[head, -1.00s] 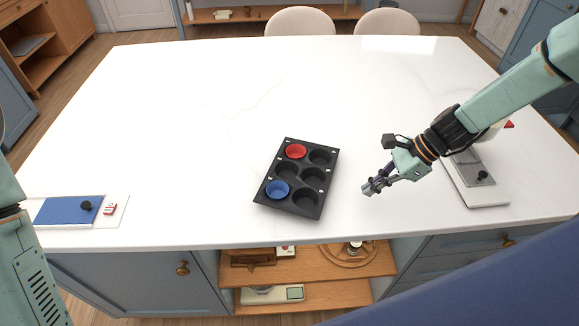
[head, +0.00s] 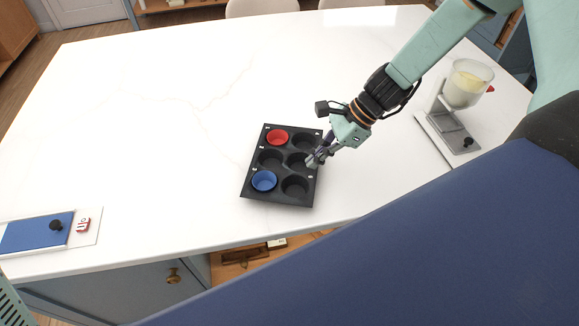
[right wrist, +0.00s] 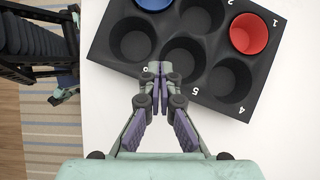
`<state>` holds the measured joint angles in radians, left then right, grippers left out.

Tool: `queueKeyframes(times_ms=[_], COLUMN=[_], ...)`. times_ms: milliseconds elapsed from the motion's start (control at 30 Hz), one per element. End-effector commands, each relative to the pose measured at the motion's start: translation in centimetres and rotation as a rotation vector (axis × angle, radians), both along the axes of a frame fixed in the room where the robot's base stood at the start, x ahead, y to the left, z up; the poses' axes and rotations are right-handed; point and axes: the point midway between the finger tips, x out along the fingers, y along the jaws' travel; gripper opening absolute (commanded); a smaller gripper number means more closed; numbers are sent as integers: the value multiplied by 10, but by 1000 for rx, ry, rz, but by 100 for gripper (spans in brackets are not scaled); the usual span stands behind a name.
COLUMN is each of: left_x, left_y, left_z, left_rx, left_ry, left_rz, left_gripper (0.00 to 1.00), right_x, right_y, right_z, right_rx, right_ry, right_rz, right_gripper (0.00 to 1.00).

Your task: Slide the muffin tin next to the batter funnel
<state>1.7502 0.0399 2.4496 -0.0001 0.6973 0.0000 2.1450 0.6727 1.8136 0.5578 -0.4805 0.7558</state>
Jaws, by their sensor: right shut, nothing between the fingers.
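The muffin tin (head: 280,183) is dark grey with several cups and lies on the white countertop. A red cup liner (head: 278,138) and a blue cup liner (head: 264,181) sit in its left column. My right gripper (head: 313,160) is shut and empty at the tin's right side. In the right wrist view its fingertips (right wrist: 160,70) overlap the tin's edge (right wrist: 212,98) near the number 6; I cannot tell whether they touch it. The batter funnel (head: 470,82), a clear bowl with pale yellow contents, stands on a grey stand at the right. My left gripper is out of view.
A white board with a blue panel (head: 35,232) and a black knob lies at the front left. The countertop (head: 150,130) is clear around the tin, including between tin and funnel stand. Open shelves (head: 240,262) show below the front edge.

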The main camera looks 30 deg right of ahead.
Motion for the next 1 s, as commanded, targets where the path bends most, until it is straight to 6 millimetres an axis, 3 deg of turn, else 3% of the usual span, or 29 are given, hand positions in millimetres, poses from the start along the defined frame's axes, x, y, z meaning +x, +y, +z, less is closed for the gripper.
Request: queueKeyframes(times_ms=[400,600,1000], left_x=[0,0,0], left_y=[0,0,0], left_z=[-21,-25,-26], left_rx=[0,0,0], left_ry=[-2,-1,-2], left_rz=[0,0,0], left_gripper=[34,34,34], right_x=[19,20,19], right_y=[61,59,58], right_z=[-2,-16,-18], right_rx=[-4,-1,-4], right_ry=[-1,-1,3], right_rz=[6,2,1], right_gripper=[0,0,0])
